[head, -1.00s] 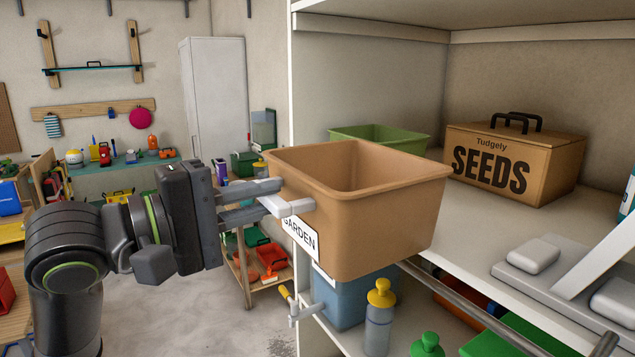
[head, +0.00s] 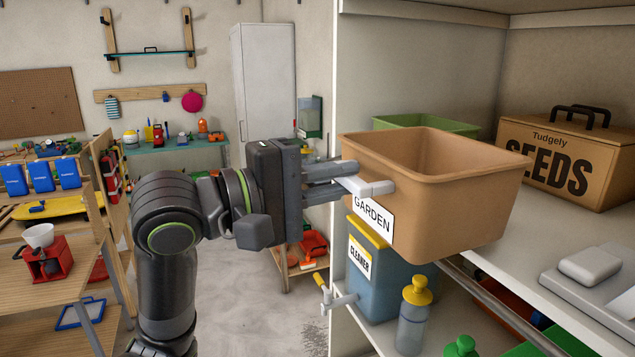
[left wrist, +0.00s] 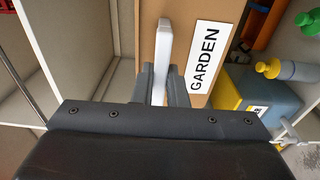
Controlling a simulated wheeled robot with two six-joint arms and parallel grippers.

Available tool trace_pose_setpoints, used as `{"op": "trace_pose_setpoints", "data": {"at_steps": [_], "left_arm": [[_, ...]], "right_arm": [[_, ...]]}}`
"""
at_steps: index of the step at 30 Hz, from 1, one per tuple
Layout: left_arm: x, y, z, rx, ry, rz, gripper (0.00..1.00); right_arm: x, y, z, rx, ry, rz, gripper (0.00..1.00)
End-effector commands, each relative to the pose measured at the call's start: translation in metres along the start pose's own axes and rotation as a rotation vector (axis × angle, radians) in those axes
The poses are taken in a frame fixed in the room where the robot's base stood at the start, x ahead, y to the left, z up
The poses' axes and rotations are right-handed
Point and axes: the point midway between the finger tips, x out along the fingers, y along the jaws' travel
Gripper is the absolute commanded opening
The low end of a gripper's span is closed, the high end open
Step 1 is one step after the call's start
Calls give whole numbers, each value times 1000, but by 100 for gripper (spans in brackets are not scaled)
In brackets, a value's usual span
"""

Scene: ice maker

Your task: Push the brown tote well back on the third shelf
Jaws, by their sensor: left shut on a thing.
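The brown tote (head: 455,205) has a white GARDEN label (head: 372,213) and a light grey handle (head: 366,187) on its left-facing side. It sits at the left front of a white shelf, its front part sticking out past the shelf edge. My left gripper (head: 345,182) is shut on the handle. In the left wrist view the fingers (left wrist: 158,85) close around the white handle, with the GARDEN label (left wrist: 204,58) beside them. The tote's underside is hidden. My right gripper is not in view.
A green bin (head: 425,125) stands behind the tote, and a cardboard SEEDS box (head: 565,165) stands to its right at the back. Below are a blue CLEANER container (head: 372,275) and a yellow-capped bottle (head: 412,318). A metal rail (head: 500,310) runs along the shelf front.

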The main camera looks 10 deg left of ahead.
Motion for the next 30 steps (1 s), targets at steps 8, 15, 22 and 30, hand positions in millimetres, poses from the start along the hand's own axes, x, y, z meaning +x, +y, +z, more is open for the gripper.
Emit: {"op": "trace_pose_setpoints", "data": {"at_steps": [8,15,22,30], "left_arm": [[28,-3,3,-2,-3,4,0],[52,-5,5,-2,-3,3,0],[75,-7,6,-1,-2,3,0],[102,-10,8,-1,-2,2,0]], "right_arm": [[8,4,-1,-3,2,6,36],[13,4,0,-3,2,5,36],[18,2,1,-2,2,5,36],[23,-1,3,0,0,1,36]]}}
